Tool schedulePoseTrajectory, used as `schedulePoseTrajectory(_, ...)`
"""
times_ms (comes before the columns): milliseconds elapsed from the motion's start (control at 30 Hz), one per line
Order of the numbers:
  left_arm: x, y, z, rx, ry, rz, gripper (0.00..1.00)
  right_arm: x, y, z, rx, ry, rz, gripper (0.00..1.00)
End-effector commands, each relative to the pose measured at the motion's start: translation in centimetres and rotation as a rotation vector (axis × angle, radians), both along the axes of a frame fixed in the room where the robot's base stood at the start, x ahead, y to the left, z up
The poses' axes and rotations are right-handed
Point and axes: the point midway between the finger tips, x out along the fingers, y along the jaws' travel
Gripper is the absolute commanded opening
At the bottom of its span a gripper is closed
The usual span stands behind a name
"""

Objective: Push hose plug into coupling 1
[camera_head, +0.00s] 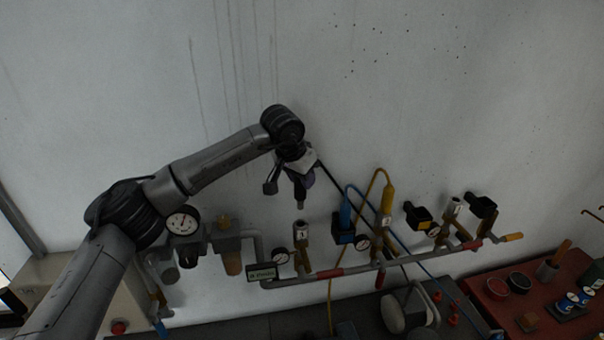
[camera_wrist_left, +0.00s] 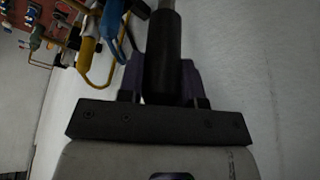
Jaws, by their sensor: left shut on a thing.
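My left gripper (camera_head: 302,181) is shut on a dark hose plug (camera_head: 299,196), which points down. In the left wrist view the plug is a black cylinder (camera_wrist_left: 166,60) between the purple finger pads, with a grey metal end at the top edge. A dark hose (camera_head: 333,184) runs from near the gripper down to the right. Coupling 1 (camera_head: 301,235), a brass upright with a grey top and a "1" label, stands on the pipe just below the plug. A small gap shows between plug and coupling in the head view. My right gripper is in neither view.
The grey manifold pipe (camera_head: 350,269) carries a gauge (camera_head: 281,258), a yellow plug (camera_head: 388,197) at coupling 2, and open-topped coupling 3 (camera_head: 454,208). Filter units (camera_head: 229,247) are left. The wall above is clear.

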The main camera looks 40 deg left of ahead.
Motion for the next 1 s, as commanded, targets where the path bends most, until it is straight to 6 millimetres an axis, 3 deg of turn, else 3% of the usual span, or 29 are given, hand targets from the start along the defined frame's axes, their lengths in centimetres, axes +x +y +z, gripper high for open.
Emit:
schedulePoseTrajectory(400,0.0,0.0,-3.5,0.000,-0.001,-0.001,0.07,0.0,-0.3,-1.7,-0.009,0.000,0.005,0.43)
schedulePoseTrajectory(1000,0.0,0.0,-3.8,0.000,-0.001,0.000,0.07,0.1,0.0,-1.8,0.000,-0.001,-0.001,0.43)
